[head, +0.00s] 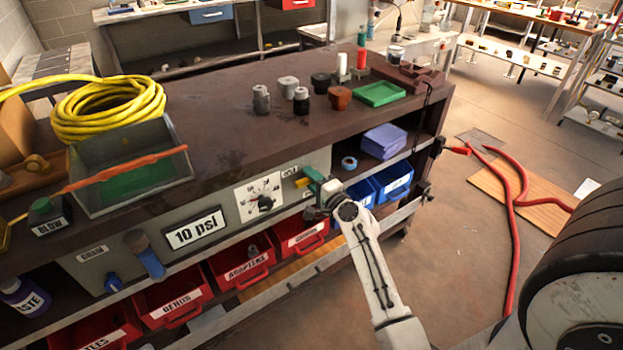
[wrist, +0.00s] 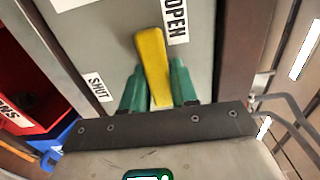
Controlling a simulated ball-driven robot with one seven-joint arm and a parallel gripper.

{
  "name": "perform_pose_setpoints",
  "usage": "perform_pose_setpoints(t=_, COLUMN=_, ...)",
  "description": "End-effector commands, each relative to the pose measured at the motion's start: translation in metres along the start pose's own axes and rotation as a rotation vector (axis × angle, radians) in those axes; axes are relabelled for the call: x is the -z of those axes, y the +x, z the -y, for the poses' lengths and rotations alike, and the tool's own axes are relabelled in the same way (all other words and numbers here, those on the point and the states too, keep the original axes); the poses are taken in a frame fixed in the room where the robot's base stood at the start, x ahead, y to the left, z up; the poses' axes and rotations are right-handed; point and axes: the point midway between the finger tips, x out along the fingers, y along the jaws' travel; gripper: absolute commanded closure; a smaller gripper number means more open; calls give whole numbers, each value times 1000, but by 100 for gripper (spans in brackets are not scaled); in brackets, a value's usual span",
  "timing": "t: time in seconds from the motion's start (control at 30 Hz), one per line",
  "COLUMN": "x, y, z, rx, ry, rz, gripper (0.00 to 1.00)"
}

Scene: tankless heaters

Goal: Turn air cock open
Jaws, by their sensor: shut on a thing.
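The air cock handle is a yellow lever (wrist: 152,65) on a grey panel (wrist: 105,30) in the wrist view. Its upper end lies beside the OPEN label (wrist: 176,18), and the SHUT label (wrist: 97,87) is at lower left. My gripper (wrist: 158,92) has green fingers on both sides of the lever's lower part and is shut on it. In the head view, my gripper (head: 316,181) is at the right end of the bench's front panel, with a little of the yellow lever (head: 302,183) showing to its left. The lever's base is not clearly visible.
The bench (head: 217,115) carries a yellow hose coil (head: 108,108), metal box and several small parts. Red bins (head: 240,266) and blue bins (head: 392,182) sit below.

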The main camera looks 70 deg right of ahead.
Motion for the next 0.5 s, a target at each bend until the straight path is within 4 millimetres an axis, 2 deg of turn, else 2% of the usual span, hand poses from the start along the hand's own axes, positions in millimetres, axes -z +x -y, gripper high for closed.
perform_pose_setpoints(t=0.07, x=1, y=0, z=-1, rx=-1, ry=3, rz=-1, gripper=100)
perform_pose_setpoints(t=0.1, x=1, y=0, z=-1, rx=-1, ry=3, rz=-1, gripper=71)
perform_pose_setpoints(t=0.3, x=0, y=0, z=-1, rx=-1, ry=1, rz=-1, gripper=52)
perform_pose_setpoints(t=0.5, x=0, y=0, z=0, rx=0, ry=0, rz=0, gripper=51)
